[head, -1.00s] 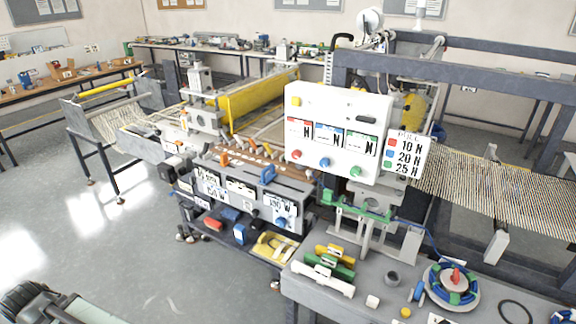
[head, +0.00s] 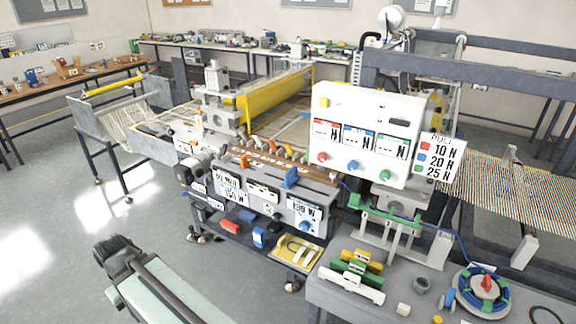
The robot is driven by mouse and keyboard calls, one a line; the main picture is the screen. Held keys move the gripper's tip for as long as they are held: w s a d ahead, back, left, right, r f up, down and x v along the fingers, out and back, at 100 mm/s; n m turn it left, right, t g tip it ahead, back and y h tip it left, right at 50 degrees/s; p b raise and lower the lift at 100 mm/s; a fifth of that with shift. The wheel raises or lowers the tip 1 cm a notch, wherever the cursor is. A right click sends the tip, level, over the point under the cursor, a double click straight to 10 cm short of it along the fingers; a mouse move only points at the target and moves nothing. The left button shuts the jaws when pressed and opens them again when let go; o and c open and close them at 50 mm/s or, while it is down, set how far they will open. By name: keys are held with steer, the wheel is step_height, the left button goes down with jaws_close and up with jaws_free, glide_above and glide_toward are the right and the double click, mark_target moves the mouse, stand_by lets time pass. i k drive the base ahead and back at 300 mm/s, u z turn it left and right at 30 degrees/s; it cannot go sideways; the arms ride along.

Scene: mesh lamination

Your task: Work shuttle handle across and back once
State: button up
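The laminating machine (head: 265,190) stands in the middle of the view. I cannot tell for sure which of these is the shuttle handle. Part of my arm shows at the lower left, well short of the machine and touching nothing. I cannot make out my gripper's fingers in this view.
A white panel (head: 345,105) with coloured knobs rises at the machine's right. A grey bench (head: 340,308) at the lower right holds coloured bars and a blue reel (head: 484,292). A low shelf (head: 225,243) sits under the machine. The floor (head: 60,240) at left is clear.

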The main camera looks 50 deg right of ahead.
mark_target(291, 176)
steer(key=i, duration=0.85)
steer(key=u, duration=0.05)
